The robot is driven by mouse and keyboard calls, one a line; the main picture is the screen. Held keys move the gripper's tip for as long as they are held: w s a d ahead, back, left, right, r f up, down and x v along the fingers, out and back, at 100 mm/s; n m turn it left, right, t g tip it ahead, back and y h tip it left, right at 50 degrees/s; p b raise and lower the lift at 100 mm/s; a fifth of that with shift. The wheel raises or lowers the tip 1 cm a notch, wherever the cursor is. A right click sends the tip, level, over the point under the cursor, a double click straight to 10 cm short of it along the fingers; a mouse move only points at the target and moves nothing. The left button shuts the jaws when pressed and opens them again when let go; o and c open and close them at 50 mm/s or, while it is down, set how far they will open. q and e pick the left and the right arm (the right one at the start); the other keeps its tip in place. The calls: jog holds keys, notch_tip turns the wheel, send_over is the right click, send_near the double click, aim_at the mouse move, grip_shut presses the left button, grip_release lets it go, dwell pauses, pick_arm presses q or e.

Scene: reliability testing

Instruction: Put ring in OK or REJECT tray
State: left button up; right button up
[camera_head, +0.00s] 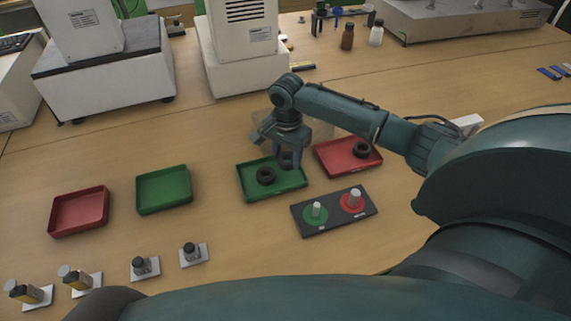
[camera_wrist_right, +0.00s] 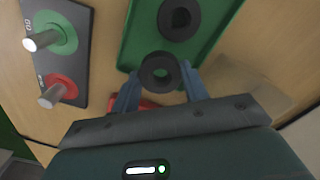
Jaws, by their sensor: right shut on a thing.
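My right gripper (camera_head: 287,158) is shut on a dark ring (camera_wrist_right: 160,86) and holds it over the right part of the near-centre green tray (camera_head: 290,188). In the right wrist view the ring sits between the two fingertips (camera_wrist_right: 161,75), above the green tray's edge (camera_wrist_right: 126,58). Another dark ring (camera_head: 265,176) lies in that tray and also shows in the wrist view (camera_wrist_right: 168,31). A third dark ring (camera_head: 361,150) lies in the red tray (camera_head: 333,165) to the right. My left gripper is not in view.
A black gauge plate (camera_head: 334,218) with a green-based peg (camera_head: 316,209) and a red-based peg (camera_head: 354,196) lies in front of the trays. An empty green tray (camera_head: 164,190) and an empty red tray (camera_head: 79,211) stand left. Small fixtures (camera_head: 145,267) line the front left.

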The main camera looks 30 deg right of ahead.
aim_at(286, 173)
jog(key=shift+f, duration=1.75)
jog(key=shift+f, duration=0.1)
jog(key=o, duration=1)
pick_arm(q)
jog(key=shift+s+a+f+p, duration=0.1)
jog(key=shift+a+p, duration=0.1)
jog(key=shift+p, duration=0.15)
pick_arm(e)
notch_tip(286, 173, up, 12)
jog(key=shift+r, duration=0.15)
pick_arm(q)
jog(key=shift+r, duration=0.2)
